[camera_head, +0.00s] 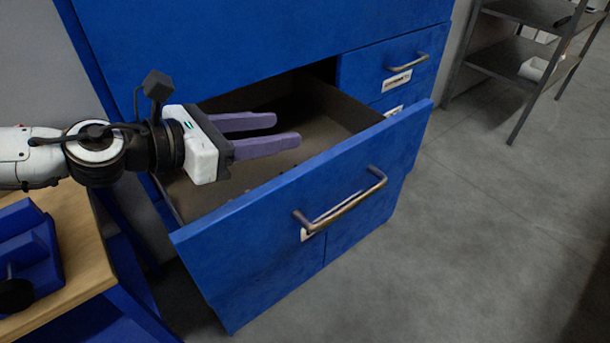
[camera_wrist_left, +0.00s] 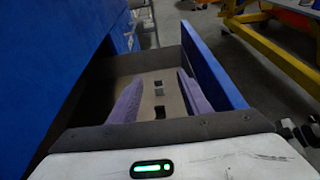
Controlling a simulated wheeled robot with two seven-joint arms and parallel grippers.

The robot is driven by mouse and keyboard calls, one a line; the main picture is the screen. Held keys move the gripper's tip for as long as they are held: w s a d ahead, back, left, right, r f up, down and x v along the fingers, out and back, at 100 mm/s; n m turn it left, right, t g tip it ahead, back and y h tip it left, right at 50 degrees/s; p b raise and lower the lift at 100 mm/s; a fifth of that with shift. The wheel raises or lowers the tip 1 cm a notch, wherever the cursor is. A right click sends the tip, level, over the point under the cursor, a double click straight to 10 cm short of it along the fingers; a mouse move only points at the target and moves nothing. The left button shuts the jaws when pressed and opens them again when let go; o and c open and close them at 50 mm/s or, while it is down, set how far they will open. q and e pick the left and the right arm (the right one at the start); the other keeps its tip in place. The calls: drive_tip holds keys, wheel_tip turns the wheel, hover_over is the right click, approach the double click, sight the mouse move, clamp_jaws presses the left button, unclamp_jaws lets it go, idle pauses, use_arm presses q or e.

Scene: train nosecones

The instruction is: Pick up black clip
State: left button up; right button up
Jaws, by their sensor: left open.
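My left gripper (camera_head: 287,128) reaches from the left into the space of the open drawer (camera_head: 345,105), with its two purple fingers apart and nothing held. In the left wrist view the left gripper (camera_wrist_left: 161,77) points along the drawer. Between its fingers I see a small dark piece (camera_wrist_left: 160,112) on the drawer floor nearest the palm, a greyish piece (camera_wrist_left: 159,92) further on and another dark piece (camera_wrist_left: 158,83) beyond that. They are too small to tell which is the black clip. My right gripper is not in view.
The drawer belongs to a blue cabinet (camera_head: 230,45); its blue front (camera_head: 270,225) with a metal handle (camera_head: 345,200) stands pulled out. A wooden-topped table (camera_head: 80,255) with a blue object (camera_head: 28,250) is at lower left. A grey shelf (camera_head: 510,55) stands at upper right. The floor right is clear.

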use_arm(q)
drive_tip(key=shift+g+y, duration=0.3)
drive_tip(key=shift+y, duration=0.1)
drive_tip(key=a+f, duration=0.1)
drive_tip(key=f, duration=0.5)
drive_tip(key=a+f, duration=0.1)
drive_tip(key=f, duration=0.2)
drive_tip(key=shift+w+a+f, duration=0.25)
drive_tip(key=shift+a+f, duration=0.05)
drive_tip(key=shift+a, duration=0.05)
drive_tip(key=shift+w+d+f, duration=0.1)
drive_tip(key=shift+d+f, duration=0.1)
drive_tip(key=shift+f, duration=0.15)
drive_tip(key=shift+x, duration=3.55)
drive_tip(key=shift+w+r, duration=0.1)
drive_tip(key=shift+r, duration=0.05)
clamp_jaws()
